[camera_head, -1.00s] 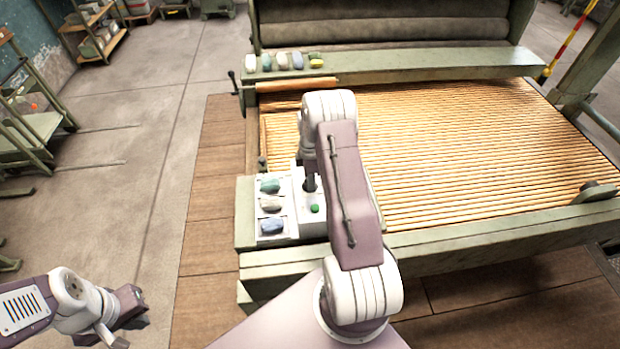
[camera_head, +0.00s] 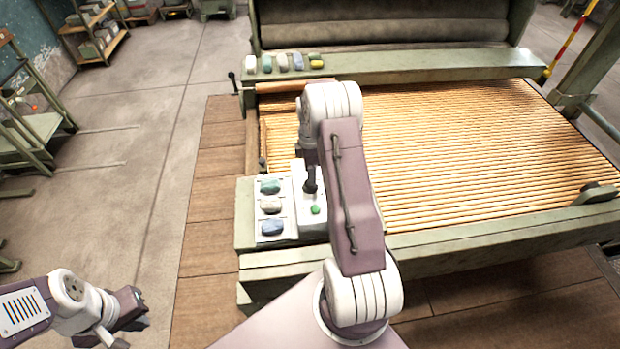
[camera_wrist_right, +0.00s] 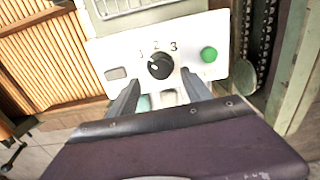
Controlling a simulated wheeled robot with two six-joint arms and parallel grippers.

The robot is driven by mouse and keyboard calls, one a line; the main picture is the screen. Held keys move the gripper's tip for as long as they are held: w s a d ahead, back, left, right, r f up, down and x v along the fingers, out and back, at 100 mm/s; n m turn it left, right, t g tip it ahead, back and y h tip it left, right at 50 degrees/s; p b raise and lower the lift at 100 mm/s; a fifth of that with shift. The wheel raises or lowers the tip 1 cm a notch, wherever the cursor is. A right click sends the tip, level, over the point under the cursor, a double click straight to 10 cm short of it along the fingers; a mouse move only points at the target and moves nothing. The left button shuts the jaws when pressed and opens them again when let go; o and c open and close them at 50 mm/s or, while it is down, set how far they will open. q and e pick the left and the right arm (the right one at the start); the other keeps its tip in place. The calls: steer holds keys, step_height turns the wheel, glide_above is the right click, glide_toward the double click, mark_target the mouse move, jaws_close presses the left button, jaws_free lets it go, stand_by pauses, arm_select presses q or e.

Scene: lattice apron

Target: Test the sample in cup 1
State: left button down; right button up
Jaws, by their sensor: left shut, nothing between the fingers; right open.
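A white control box (camera_head: 313,228) stands at the near left corner of the slatted bed. In the right wrist view its panel (camera_wrist_right: 110,55) carries a black knob (camera_wrist_right: 160,66) under the numbers 1, 2 and 3, and a green button (camera_wrist_right: 209,55). A pale mark on the knob seems to point toward 1. Beside the box, teal (camera_head: 269,186), beige (camera_head: 270,205) and blue (camera_head: 271,227) samples sit in a pale tray; no cup number is readable. My right gripper (camera_wrist_right: 163,90) is open, its fingertips just below the knob. My left gripper (camera_head: 142,308) is shut and empty, low at left.
Several coloured lumps (camera_head: 283,62) lie on the green beam (camera_head: 400,68) at the back. The slatted bed (camera_head: 460,150) fills the right side. The concrete floor (camera_head: 130,170) at left is open.

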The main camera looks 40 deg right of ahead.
step_height(320, 180, up, 4)
steer(key=shift+r, duration=0.25)
